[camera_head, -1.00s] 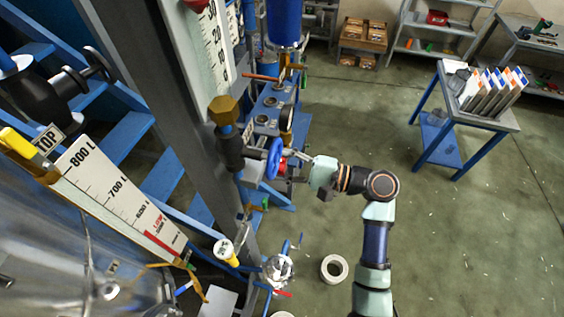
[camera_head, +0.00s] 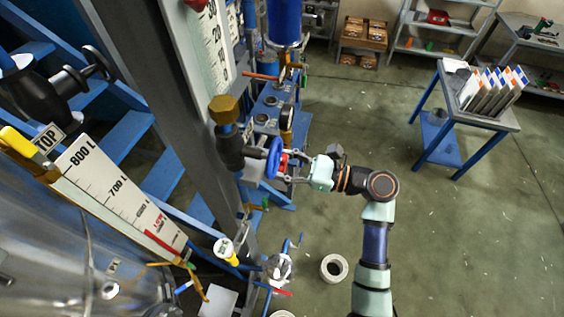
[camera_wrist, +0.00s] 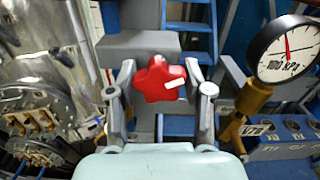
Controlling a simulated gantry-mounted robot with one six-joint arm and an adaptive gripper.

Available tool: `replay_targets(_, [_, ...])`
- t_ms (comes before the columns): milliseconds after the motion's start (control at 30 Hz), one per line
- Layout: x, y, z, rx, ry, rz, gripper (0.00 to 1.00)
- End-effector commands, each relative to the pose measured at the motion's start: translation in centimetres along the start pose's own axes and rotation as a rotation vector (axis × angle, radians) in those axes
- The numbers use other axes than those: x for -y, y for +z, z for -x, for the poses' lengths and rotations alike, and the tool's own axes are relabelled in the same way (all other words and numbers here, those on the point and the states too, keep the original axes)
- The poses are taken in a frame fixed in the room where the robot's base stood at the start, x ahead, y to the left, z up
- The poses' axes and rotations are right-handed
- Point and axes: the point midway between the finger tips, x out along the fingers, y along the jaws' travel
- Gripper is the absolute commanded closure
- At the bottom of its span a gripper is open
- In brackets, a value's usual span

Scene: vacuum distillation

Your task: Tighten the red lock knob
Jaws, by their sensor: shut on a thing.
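The red lock knob (camera_wrist: 158,80) is a star-shaped red knob with a white mark pointing to the right in the wrist view. In the head view it shows as a small red patch (camera_head: 283,162) beside the blue handwheel (camera_head: 273,158). My gripper (camera_wrist: 160,90) has one finger on each side of the knob and is shut on it. In the head view my gripper (camera_head: 290,167) reaches in from the right at the handwheel. The knob's shaft is hidden behind the knob.
A pressure gauge (camera_wrist: 284,50) on a brass fitting stands close on the right in the wrist view. Metal flanges (camera_wrist: 40,115) are on the left. A grey post (camera_head: 205,110) stands left of the handwheel. A white ring (camera_head: 334,268) lies on the open floor.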

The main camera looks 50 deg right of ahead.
Motion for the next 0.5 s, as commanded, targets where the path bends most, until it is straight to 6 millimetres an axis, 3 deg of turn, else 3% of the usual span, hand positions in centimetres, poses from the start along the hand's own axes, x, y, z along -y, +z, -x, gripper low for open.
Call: replay_targets(500, [-0.11,-0.06,0.0,-0.001,0.0,-0.402,0.85])
